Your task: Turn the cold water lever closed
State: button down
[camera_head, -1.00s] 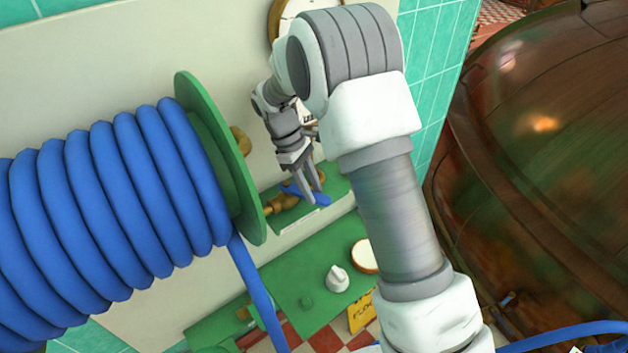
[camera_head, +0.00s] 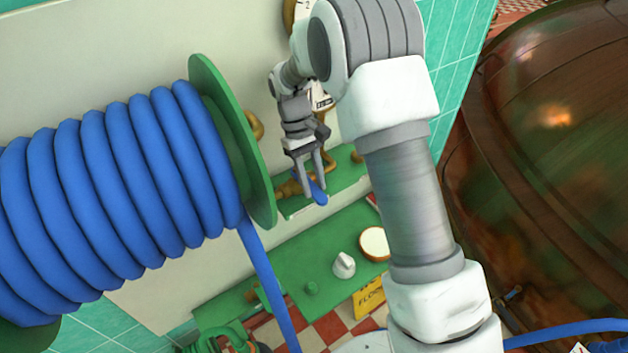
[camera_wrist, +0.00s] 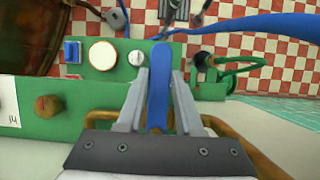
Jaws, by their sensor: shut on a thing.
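The blue lever (camera_head: 320,190) is on brass pipework (camera_head: 290,188) in front of a green plate on the wall. My gripper (camera_head: 314,194) reaches down to it and is shut on it, a finger on each side.
A green reel of blue hose (camera_head: 110,185) stands close to the left of my arm. A large copper kettle (camera_head: 550,150) fills the right. A green panel (camera_head: 315,265) with a white knob (camera_head: 344,265) and a round white dial (camera_head: 374,243) lies below.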

jog(key=shift+a, duration=0.1)
jog(key=c, duration=0.6)
grip_release()
jog(key=shift+o, duration=0.2)
jog(key=v, duration=0.7)
jog(key=shift+r, duration=0.3)
